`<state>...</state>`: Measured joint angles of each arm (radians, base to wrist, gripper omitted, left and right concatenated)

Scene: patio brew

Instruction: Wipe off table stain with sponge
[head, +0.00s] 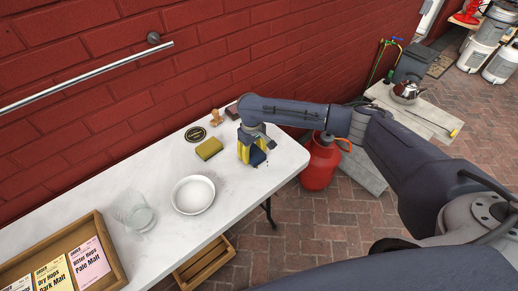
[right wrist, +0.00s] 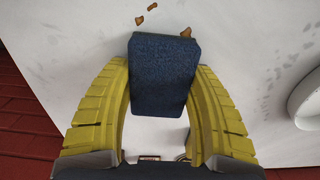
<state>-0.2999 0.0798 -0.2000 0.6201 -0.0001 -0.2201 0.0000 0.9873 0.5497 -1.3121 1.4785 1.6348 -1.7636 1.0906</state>
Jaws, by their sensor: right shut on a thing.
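My right gripper (head: 252,156) is low over the right end of the white table (head: 108,190). Its yellow fingers are shut on a dark blue sponge (head: 259,157). In the right wrist view, the sponge (right wrist: 163,72) sits between the fingertips of the gripper (right wrist: 162,85). Faint grey smudges (right wrist: 290,62) mark the tabletop between the sponge and a white bowl. I cannot tell whether the sponge touches the table. My left gripper is not in view.
A yellow-green sponge (head: 209,149) lies left of my right gripper. The white bowl (head: 193,194), a clear glass (head: 137,215) and a wooden box of hop and malt packets (head: 112,256) stand farther left.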

